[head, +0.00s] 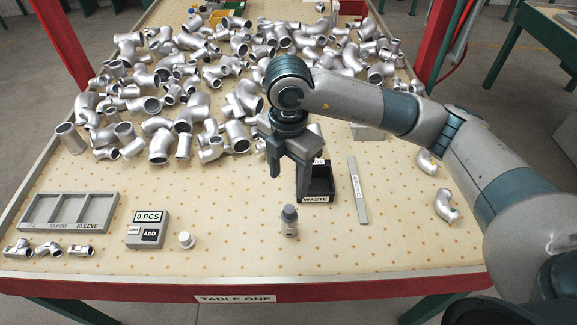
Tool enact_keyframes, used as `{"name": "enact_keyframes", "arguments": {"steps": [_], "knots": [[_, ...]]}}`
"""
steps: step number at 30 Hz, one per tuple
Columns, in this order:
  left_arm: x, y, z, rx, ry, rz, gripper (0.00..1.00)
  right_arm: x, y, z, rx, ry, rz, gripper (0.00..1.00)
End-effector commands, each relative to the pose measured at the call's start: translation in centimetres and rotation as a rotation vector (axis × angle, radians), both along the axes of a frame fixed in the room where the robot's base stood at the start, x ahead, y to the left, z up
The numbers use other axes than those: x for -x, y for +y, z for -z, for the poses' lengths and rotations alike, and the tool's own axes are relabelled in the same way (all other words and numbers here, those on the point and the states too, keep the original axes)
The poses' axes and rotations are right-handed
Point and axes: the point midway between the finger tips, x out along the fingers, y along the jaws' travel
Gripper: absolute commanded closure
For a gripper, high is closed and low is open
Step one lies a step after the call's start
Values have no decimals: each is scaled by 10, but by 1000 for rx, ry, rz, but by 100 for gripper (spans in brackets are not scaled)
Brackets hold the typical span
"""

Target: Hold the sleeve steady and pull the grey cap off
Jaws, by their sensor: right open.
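A small upright grey piece, which looks like the sleeve (290,231) with the grey cap (289,212) on top, stands alone on the table near the front middle. My right gripper (289,174) points down above and slightly behind it in the picture, with its fingers apart and nothing between them. It does not touch the piece. My left gripper is not in view.
A black bin marked WASTE (317,199) stands behind the sleeve, partly hidden by my gripper. A flat bar (357,190) lies to its right. At left are a compartment tray (37,213), a counter box (148,229) and a small pale round piece (186,240). Many fittings fill the back.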

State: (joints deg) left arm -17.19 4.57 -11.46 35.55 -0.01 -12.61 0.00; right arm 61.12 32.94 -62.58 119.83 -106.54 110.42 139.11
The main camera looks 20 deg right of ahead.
Motion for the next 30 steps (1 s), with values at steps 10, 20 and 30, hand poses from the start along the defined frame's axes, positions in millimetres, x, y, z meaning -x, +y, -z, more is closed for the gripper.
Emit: {"name": "enact_keyframes", "arguments": {"steps": [10, 20, 30], "knots": [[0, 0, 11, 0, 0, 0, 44, 0, 0, -37, 0, -2, -1, 45], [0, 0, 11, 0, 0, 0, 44, 0, 0, -42, 0, 0, -1, 45], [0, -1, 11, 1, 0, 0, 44, 2, 14, -39, -62, 15, -74, 55]]}}
